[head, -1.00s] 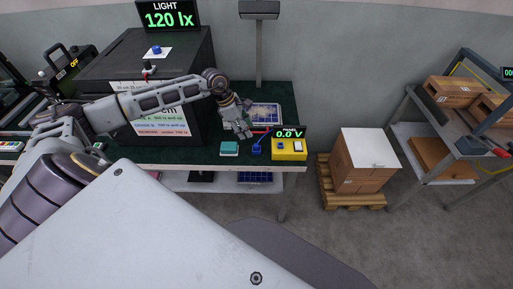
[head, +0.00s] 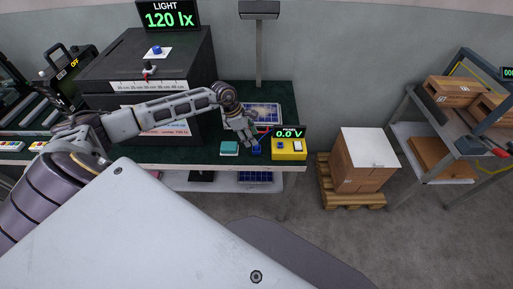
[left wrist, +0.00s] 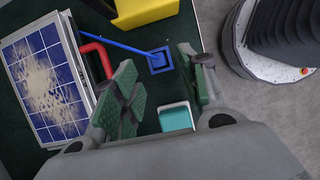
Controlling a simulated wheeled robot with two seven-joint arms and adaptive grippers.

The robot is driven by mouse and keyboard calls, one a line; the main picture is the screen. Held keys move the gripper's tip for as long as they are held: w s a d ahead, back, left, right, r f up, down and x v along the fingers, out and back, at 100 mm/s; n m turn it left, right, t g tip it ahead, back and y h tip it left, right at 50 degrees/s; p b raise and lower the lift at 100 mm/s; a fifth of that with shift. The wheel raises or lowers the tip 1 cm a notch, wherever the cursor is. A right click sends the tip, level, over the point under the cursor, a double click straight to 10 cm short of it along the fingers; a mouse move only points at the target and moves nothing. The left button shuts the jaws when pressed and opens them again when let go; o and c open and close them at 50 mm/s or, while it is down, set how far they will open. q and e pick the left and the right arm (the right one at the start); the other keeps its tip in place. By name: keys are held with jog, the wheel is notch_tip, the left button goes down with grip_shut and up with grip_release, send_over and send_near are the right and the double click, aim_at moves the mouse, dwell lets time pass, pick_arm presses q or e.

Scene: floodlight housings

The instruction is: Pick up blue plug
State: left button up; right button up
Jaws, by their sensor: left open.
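The blue plug (head: 256,150) lies on the dark green bench top (head: 283,97), left of the yellow meter (head: 289,150). In the left wrist view the small square blue plug (left wrist: 160,61) has a blue lead running from it. My left gripper (head: 249,141) is just above and beside the plug in the head view. In the left wrist view my left gripper (left wrist: 157,64) is open, its green-padded fingers apart, with the plug beyond and between the fingertips. Nothing is held. My right gripper is not in view.
A black light box (head: 185,60) stands at the left. Cartons (head: 366,160) rest on a floor pallet.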

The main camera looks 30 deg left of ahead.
aim_at(256, 148)
pick_arm(q)
jog(key=shift+f, duration=0.15)
jog(key=shift+p+x, duration=0.5)
jog(key=shift+x, duration=1.95)
jog(key=shift+w, duration=0.2)
jog(key=c, duration=0.9)
